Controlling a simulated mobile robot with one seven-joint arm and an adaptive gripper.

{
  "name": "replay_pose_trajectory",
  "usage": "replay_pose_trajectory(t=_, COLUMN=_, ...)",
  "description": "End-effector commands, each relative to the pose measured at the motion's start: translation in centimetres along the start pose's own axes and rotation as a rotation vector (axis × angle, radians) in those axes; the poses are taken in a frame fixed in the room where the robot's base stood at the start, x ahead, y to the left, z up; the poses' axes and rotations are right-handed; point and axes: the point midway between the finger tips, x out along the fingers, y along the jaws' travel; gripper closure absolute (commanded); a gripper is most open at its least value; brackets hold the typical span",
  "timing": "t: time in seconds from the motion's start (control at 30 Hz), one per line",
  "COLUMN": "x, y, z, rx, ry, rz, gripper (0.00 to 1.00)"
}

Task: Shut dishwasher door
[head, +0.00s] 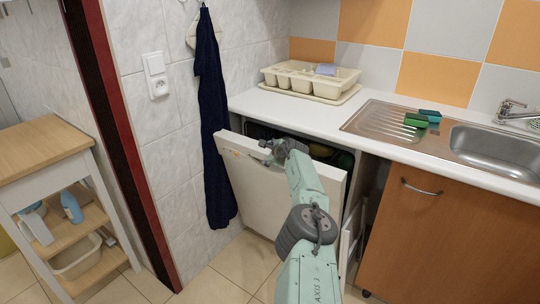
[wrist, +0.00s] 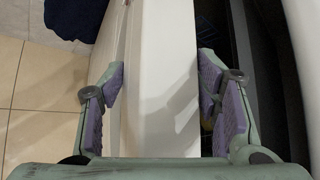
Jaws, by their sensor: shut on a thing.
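The white dishwasher door (head: 250,190) is partly open, tilted outward from under the counter at the left. It also shows in the wrist view (wrist: 163,50), where its top edge runs between my purple-padded fingers. My gripper (head: 274,152) is at the door's upper edge and shut on it, with one finger on the outer side and one on the inner side (wrist: 160,82). The dark dishwasher interior (head: 320,150) shows behind the door. My arm hides part of the door's front.
A dark blue towel (head: 212,120) hangs on the wall left of the door. A wooden-topped cart (head: 40,150) stands at far left. The counter holds a dish rack (head: 310,82), a sink (head: 495,145) and sponges (head: 418,120). The tiled floor (head: 215,285) before the door is clear.

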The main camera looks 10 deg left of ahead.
Motion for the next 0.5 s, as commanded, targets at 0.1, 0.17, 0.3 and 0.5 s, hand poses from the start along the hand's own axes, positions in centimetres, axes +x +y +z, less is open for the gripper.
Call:
replay_pose_trajectory(t=0.1, x=-0.37, y=-0.95, z=0.06, rx=-0.007, ry=0.000, rz=-0.017, gripper=0.93)
replay_pose_trajectory(t=0.17, x=-0.38, y=-0.95, z=0.06, rx=-0.006, ry=0.000, rz=-0.017, gripper=0.41)
replay_pose_trajectory(t=0.3, x=-0.35, y=-0.86, z=0.05, rx=-0.003, ry=0.000, rz=-0.015, gripper=0.35)
replay_pose_trajectory(t=0.5, x=-0.25, y=-0.63, z=0.05, rx=-0.001, ry=0.000, rz=-0.011, gripper=0.35)
